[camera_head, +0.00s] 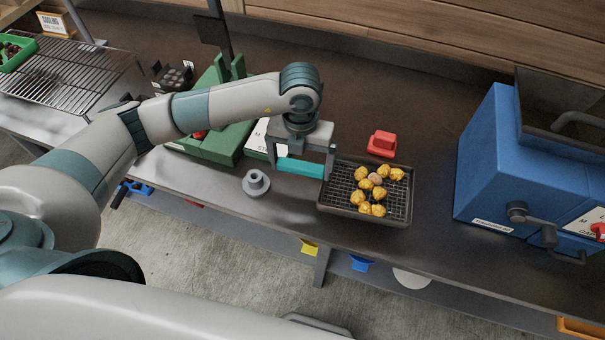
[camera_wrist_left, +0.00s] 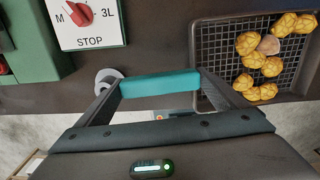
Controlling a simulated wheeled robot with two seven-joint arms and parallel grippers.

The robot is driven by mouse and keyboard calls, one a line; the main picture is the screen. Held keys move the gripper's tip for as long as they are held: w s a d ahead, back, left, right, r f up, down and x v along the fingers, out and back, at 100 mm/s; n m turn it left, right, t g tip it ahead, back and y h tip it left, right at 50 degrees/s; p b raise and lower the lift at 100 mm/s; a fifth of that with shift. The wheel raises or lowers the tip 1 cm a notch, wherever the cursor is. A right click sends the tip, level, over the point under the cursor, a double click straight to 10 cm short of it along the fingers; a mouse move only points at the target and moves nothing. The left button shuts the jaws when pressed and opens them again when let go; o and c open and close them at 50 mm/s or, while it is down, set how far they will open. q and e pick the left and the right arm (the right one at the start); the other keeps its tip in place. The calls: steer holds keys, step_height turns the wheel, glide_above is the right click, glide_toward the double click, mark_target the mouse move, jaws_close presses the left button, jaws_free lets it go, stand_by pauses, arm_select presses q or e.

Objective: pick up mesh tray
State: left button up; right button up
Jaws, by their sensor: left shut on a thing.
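The mesh tray (camera_head: 397,209) is a dark rectangular tray with a wire-mesh floor and a raised rim, resting on the dark bench. Several yellow chestnut-like lumps (camera_head: 362,173) and one paler brown lump lie in it. The tray also shows at the right of the left wrist view (camera_wrist_left: 228,68). My left gripper (camera_head: 301,167) is just left of the tray and shut on a teal bar (camera_head: 296,168), which spans between its two fingers. The bar also shows in the left wrist view (camera_wrist_left: 160,83). One finger is close to the tray's left rim; I cannot tell whether they touch. My right gripper is out of view.
A grey round knob-like piece (camera_head: 256,183) stands left of the tray. A red block (camera_head: 382,143) lies behind it. A green machine (camera_head: 222,140) with a white dial panel (camera_wrist_left: 84,22) is at left, a blue cranked machine (camera_head: 490,165) at right. A wire rack (camera_head: 62,75) is far left.

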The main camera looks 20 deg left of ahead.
arm_select(q)
steer(key=shift+r+b, duration=0.6)
steer(key=shift+r, duration=2)
